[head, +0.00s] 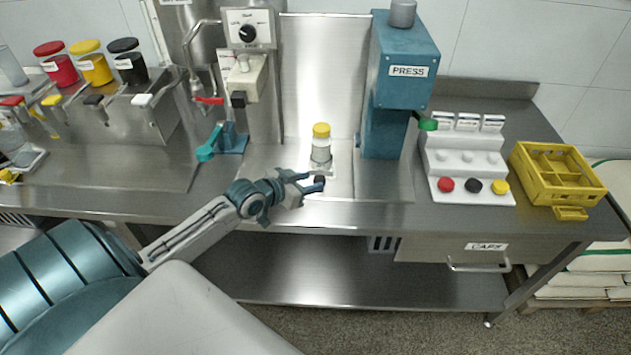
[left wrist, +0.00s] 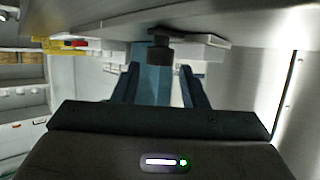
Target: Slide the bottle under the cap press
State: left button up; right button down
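The bottle (head: 321,152) stands upright on a small light slide plate (head: 330,170), with a yellow cap (head: 321,130) on top. It is left of the teal cap press (head: 403,75), not beneath its head. A dark knob (head: 319,180) at the plate's front also shows in the left wrist view (left wrist: 160,50). My left gripper (head: 313,181) is open just in front of the bottle, its fingers on either side of the knob; contact cannot be told. The fingers also show apart in the left wrist view (left wrist: 158,85). My right gripper is not in view.
A filling station with a dial (head: 248,32) and a teal lever (head: 210,146) stands left of the bottle. A white stand (head: 467,165) with red, black and yellow caps and a yellow crate (head: 558,175) lie right of the press. The steel front edge is clear.

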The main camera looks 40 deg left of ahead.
aim_at(319, 180)
pick_arm(q)
jog(key=shift+x, duration=1.5)
grip_shut()
jog(key=shift+d, duration=0.1)
jog(key=shift+d, duration=0.1)
jog(key=w+d, duration=0.3)
jog(key=d, duration=0.2)
jog(key=w+d, duration=0.3)
jog(key=d, duration=0.2)
jog(key=w+d, duration=0.3)
jog(key=d, duration=0.2)
jog(key=shift+w+d, duration=0.1)
jog(key=shift+w, duration=0.1)
jog(key=shift+r, duration=0.1)
